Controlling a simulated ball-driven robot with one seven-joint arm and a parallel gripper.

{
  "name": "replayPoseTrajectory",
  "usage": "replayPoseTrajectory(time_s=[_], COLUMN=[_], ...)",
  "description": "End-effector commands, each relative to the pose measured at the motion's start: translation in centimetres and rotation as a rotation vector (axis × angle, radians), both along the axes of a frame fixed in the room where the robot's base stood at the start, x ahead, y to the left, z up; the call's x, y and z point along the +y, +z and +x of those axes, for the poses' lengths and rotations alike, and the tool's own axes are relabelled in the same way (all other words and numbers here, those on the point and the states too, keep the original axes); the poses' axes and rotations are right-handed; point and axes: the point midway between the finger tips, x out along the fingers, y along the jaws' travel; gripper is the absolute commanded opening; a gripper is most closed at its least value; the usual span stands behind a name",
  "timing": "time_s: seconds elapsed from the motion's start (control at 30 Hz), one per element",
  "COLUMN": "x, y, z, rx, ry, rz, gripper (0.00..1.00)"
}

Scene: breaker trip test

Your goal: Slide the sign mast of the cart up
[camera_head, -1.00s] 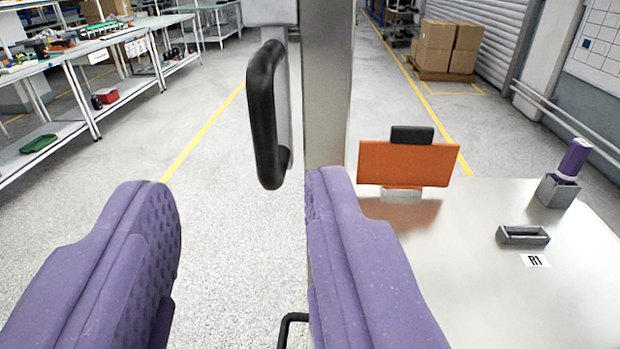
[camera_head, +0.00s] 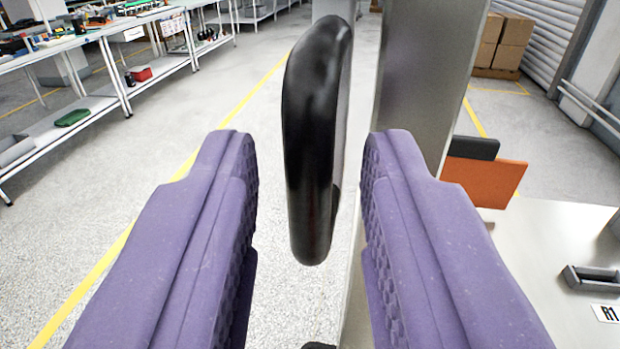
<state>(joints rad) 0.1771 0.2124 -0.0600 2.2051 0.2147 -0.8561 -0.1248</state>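The sign mast (camera_head: 422,75) of the cart is a grey metal post, rising just right of the middle. A black handle (camera_head: 312,140) on the mast hangs upright in the middle of the view. My gripper (camera_head: 310,160) has two purple padded fingers, open, one on each side of the handle. A gap shows between the handle and each finger, wider on the left. The cart top (camera_head: 550,235) is a pale metal surface at the right.
An orange panel (camera_head: 490,178) with a black block stands on the cart top behind the mast. A grey holder (camera_head: 592,277) and an R1 label (camera_head: 606,313) are at the right. Workbenches (camera_head: 100,35) stand at the far left. Cartons (camera_head: 512,40) are at the back right. The floor at left is clear.

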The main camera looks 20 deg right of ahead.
Motion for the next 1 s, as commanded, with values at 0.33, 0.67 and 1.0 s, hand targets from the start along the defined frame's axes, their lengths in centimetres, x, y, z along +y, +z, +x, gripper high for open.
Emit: replayPoseTrajectory(time_s=[0.33, 0.67, 1.0], x=[0.0, 0.0, 0.0], y=[0.0, 6.5, 9.1], z=[0.0, 0.0, 0.0], rx=[0.0, -0.004, -0.005], ry=[0.0, -0.001, 0.0], rz=[0.0, -0.001, -0.002], gripper=[0.0, 0.0, 0.0])
